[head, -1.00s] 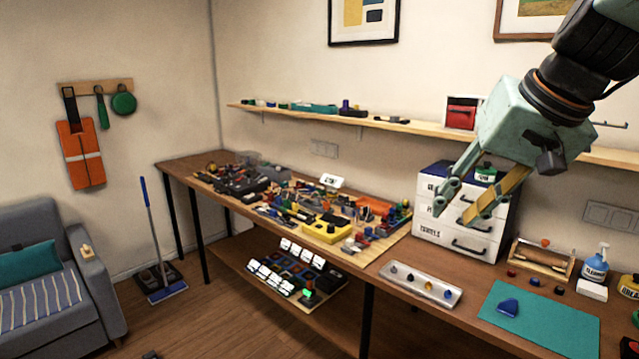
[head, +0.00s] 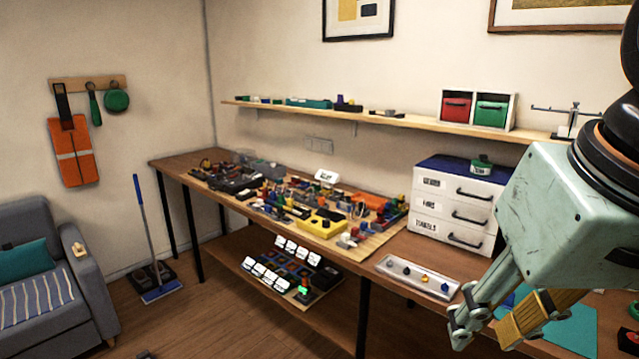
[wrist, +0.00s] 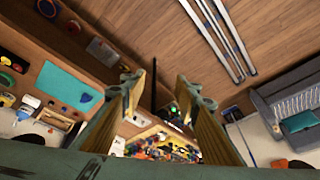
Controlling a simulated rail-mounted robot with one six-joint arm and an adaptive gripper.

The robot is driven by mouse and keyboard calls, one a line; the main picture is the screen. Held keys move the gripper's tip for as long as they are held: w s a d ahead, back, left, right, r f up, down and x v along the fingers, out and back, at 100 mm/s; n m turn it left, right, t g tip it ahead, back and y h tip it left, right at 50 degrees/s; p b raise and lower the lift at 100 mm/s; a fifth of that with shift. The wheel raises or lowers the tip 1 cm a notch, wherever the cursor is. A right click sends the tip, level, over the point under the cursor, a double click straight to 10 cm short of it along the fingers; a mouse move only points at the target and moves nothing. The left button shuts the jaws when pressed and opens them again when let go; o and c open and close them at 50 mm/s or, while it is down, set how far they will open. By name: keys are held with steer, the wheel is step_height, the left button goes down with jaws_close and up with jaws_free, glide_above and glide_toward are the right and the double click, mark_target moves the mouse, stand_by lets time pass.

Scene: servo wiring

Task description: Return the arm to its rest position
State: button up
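My gripper (head: 484,334) hangs at the lower right of the head view, in front of the workbench (head: 408,330) and the teal mat (head: 572,328). It covers part of that mat. In the wrist view my gripper (wrist: 160,92) shows two fingers set well apart, with nothing held between them. It is open and empty. The fingers point out over the room, with the bench, floor and sofa beyond them.
A drawer unit (head: 453,208) and a metal tray with small knobs (head: 385,267) stand on the bench. Many loose parts cover the board to the left. A wall shelf (head: 290,112) runs above. The floor (head: 215,325) at left is mostly clear; a sofa (head: 88,255) stands there.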

steer(key=s+d+f, duration=0.1)
steer(key=s+f, duration=0.2)
steer(key=s, duration=0.2)
steer(key=shift+s+h+b, duration=0.3)
steer(key=shift+s, duration=0.1)
steer(key=shift+d, duration=0.1)
stand_by(0.8)
